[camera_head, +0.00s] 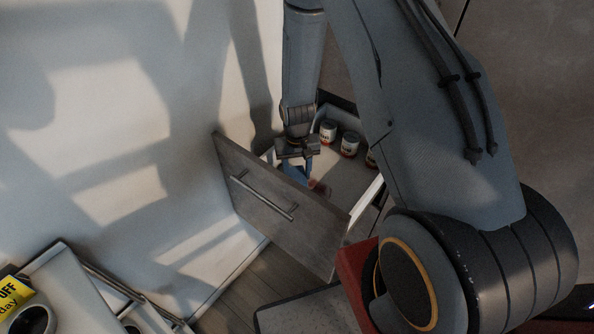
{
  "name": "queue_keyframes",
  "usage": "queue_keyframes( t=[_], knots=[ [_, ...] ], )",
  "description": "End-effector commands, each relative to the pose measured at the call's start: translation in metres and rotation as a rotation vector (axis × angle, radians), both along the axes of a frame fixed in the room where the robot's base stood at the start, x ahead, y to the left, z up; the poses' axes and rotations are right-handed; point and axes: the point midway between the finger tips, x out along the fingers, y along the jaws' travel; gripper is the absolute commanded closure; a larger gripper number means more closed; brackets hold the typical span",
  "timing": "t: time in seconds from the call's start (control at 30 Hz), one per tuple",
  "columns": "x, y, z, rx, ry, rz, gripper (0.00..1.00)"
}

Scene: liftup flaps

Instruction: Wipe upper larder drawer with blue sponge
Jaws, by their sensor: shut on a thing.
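The upper larder drawer stands pulled open, with its dark grey front panel (280,205) and a long bar handle (262,195) facing the lower left. My gripper (298,160) reaches down into the drawer just behind the front panel. It is shut on the blue sponge (297,173), which is partly hidden by the panel and the gripper. The sponge is low in the drawer; I cannot tell whether it touches the drawer floor. A reddish-brown patch (320,188) shows on the pale drawer floor, right of the sponge.
Several small cans, one of them a white and red can (328,132), stand along the drawer's back right side. A pale wall (100,110) rises at the left. A white cart or tray (70,290) with a yellow sign (12,296) stands at the lower left.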

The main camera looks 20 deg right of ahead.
Motion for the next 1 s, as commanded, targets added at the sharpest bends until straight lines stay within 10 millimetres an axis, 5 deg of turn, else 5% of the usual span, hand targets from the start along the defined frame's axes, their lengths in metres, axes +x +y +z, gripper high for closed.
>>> queue_keyframes(
  t=[1.0],
  knots=[
    [0.0004,0.0000,-0.0082,0.000,-0.001,0.000,0.74]
  ],
)
